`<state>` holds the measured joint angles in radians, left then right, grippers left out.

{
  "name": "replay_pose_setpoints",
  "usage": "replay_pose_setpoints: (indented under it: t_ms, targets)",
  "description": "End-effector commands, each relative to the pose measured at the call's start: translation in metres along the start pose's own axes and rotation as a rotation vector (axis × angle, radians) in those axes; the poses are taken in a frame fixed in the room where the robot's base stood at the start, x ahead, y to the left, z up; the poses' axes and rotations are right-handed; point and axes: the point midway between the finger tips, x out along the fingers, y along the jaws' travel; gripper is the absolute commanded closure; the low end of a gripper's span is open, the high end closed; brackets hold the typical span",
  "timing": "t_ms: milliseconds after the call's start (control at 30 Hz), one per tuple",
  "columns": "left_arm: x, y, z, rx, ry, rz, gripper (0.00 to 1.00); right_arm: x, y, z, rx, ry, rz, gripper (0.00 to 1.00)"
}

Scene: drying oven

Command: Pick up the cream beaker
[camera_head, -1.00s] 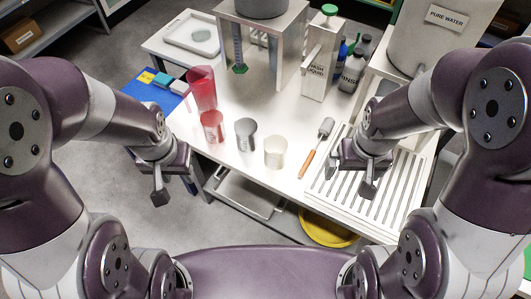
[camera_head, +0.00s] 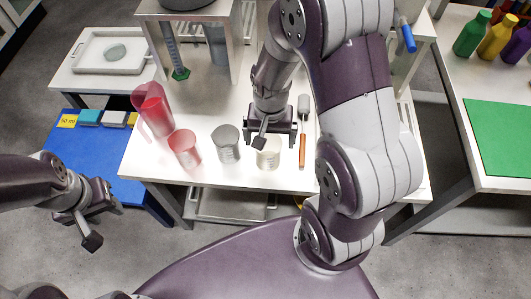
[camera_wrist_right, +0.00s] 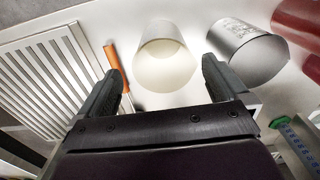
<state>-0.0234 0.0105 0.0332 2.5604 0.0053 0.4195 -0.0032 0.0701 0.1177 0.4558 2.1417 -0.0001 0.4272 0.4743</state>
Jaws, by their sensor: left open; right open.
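The cream beaker (camera_head: 268,157) stands upright on the white table near its front edge. In the right wrist view the beaker (camera_wrist_right: 165,62) is ahead of and between the spread fingers. My right gripper (camera_head: 272,138) is open just behind and above the beaker; its fingers (camera_wrist_right: 165,90) also show in the right wrist view, with nothing between them. I cannot tell whether a finger touches the beaker. My left gripper (camera_head: 90,220) is open and empty, off the table over the floor at the left.
A grey beaker (camera_head: 226,143) and a red beaker (camera_head: 184,148) stand left of the cream one, with a red jug (camera_head: 154,112) behind. A brush with an orange handle (camera_head: 302,150) lies close on the right. A stand (camera_head: 210,15) is behind.

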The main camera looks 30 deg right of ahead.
Motion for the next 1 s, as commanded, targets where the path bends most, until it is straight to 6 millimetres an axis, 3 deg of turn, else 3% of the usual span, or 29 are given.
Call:
replay_pose_setpoints:
  t_ms: [400,667,833,1000]
  targets:
    - [0.016,0.0,0.002,0.0,0.0,0.0,0.57,0.065,-0.001,0.0,-0.002,-0.002,0.001,0.0]
    - [0.015,0.0,0.002,0.0,0.0,0.0,0.57,0.069,-0.002,-0.001,-0.002,0.001,-0.001,0.0]
    - [0.015,0.0,0.002,0.0,0.0,0.0,0.57,0.069,-0.002,-0.001,-0.002,0.001,-0.001,0.52]
    - [0.015,0.0,0.002,0.0,0.0,0.0,0.57,0.069,-0.002,-0.001,-0.003,0.001,-0.001,0.54]
